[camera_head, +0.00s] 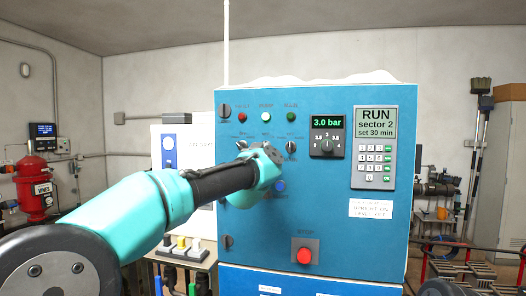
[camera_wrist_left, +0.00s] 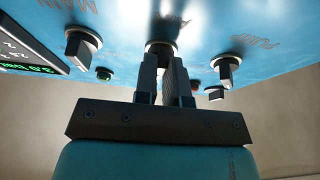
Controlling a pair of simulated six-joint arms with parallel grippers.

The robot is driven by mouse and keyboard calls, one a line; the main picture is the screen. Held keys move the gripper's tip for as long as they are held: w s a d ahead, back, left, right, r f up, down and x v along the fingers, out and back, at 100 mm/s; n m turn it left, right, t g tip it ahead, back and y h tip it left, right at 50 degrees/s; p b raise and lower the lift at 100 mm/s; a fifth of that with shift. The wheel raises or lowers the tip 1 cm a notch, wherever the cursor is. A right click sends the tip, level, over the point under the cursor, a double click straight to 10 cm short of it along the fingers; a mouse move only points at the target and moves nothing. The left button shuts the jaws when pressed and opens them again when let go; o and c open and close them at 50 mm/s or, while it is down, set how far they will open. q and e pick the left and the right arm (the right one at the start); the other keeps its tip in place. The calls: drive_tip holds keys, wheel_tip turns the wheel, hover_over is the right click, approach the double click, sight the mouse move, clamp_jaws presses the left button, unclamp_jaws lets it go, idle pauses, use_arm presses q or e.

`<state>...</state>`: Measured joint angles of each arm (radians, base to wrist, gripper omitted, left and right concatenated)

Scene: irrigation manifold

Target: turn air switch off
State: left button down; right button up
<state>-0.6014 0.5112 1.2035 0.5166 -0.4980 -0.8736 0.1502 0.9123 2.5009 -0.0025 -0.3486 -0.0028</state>
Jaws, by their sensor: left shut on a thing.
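My left gripper (camera_head: 268,154) is at this row and hides the middle switch in the head view. In the left wrist view, the two fingers of my left gripper (camera_wrist_left: 166,80) are closed around the knob of the middle switch (camera_wrist_left: 160,46). Another switch shows on each side of it, the left one (camera_wrist_left: 82,42) and the right one (camera_wrist_left: 226,68), both apart from the fingers. My right gripper is not in view.
Above the switches are red (camera_head: 242,118), white (camera_head: 266,117) and green (camera_head: 291,117) lamps. A display with a dial (camera_head: 327,136) reads 3.0 bar, and a keypad unit (camera_head: 374,147) reads RUN. A blue button (camera_head: 280,185) and a red stop button (camera_head: 304,255) sit lower.

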use_arm(q)
drive_tip(key=shift+a+r, duration=0.1)
drive_tip(key=shift+r, duration=0.15)
drive_tip(key=c, duration=1.3)
unclamp_jaws()
drive_tip(key=shift+o, duration=0.5)
drive_tip(key=shift+f, duration=0.15)
drive_tip(key=shift+s+f, duration=0.1)
drive_tip(key=v, duration=1.7)
drive_tip(key=shift+f, duration=0.15)
